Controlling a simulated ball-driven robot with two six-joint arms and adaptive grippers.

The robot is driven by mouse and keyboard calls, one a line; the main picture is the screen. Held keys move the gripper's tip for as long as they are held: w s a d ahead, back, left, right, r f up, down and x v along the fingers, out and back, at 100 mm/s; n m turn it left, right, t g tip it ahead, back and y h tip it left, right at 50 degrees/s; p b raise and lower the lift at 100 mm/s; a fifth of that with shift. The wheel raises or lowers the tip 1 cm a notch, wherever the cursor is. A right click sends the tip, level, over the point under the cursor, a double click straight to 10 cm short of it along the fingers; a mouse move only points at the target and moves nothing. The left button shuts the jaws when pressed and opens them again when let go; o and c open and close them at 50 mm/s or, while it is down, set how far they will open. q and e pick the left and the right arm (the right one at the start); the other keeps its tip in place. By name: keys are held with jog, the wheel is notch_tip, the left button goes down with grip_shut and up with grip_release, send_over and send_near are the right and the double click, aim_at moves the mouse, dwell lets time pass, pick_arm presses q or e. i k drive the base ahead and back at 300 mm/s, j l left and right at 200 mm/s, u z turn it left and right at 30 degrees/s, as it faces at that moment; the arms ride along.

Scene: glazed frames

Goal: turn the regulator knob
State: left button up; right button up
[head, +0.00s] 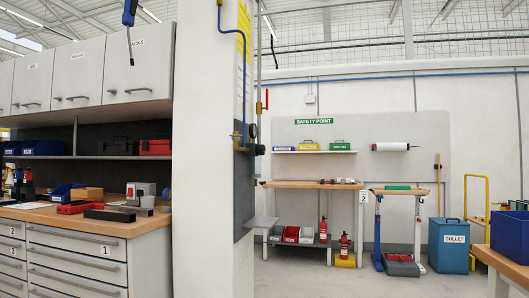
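A regulator (240,140) with blue and dark parts sits on the edge of the white pillar in the middle of the head view. A round dark gauge (252,131) is on its right side. A small dark blue part (259,150) sticks out to the right below the gauge and may be the knob; it is too small to be sure. A blue pipe (220,16) runs down to the regulator. Neither of my grippers is in view.
A workbench with drawers (75,262) stands at the left, tools on its top. A small grey shelf (262,222) juts from the pillar below the regulator. A blue tool (129,12) hangs at the upper left. Floor beyond the pillar looks open before the back bench (313,184).

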aim_at(260, 149)
jog(key=i+u, duration=0.1)
jog(key=u, duration=0.6)
jog(key=i+l+u, duration=0.45)
jog(key=l+u, duration=0.15)
jog(key=i+l+u, duration=0.15)
jog(key=l+u, duration=0.15)
jog(key=l, duration=0.25)
